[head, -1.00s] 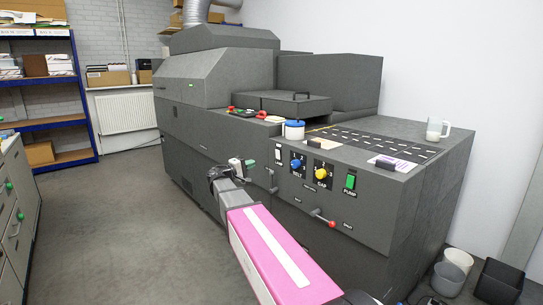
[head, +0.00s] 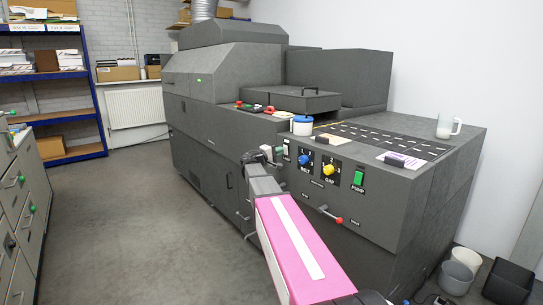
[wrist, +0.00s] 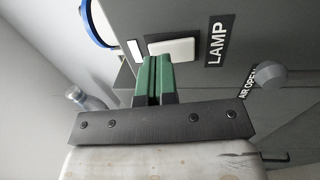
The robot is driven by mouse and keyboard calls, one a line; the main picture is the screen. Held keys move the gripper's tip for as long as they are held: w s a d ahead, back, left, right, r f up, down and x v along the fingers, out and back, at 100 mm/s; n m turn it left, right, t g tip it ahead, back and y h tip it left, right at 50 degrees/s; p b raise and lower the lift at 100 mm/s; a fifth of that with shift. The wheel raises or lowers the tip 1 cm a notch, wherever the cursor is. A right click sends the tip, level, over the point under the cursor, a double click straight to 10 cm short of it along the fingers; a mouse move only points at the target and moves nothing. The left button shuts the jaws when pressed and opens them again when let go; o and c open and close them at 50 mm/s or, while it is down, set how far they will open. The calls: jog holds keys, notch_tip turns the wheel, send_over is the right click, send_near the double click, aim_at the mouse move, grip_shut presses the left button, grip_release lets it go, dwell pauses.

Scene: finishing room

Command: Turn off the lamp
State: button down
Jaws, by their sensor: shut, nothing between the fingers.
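The lamp switch is a white rocker (wrist: 172,48) on the grey machine's panel in the wrist view, with a LAMP label (wrist: 215,42) to its right and a small white strip (wrist: 136,50) to its left. In the head view the switch (head: 286,147) is at the panel's left end, partly hidden by my gripper. My gripper (wrist: 153,60) has green fingers, shut and empty. Their tips are at the near edge of the switch in the wrist view. I cannot tell whether they touch it.
A blue knob (head: 304,160), a yellow knob (head: 328,170), a green switch (head: 358,178) and a red-tipped lever (head: 338,220) are along the panel. A blue-lidded tub (head: 302,126) and a mug (head: 447,126) stand on top. The floor at left is clear.

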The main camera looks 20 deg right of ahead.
jog(key=shift+x, duration=0.85)
jog(key=shift+d+r, duration=0.15)
jog(key=shift+d, duration=0.05)
jog(key=shift+a, duration=0.1)
jog(key=shift+s+a, duration=0.1)
jog(key=shift+a, duration=0.1)
jog(key=r+v, duration=0.3)
jog(key=v, duration=1)
jog(key=shift+a, duration=0.3)
jog(key=shift+s, duration=0.1)
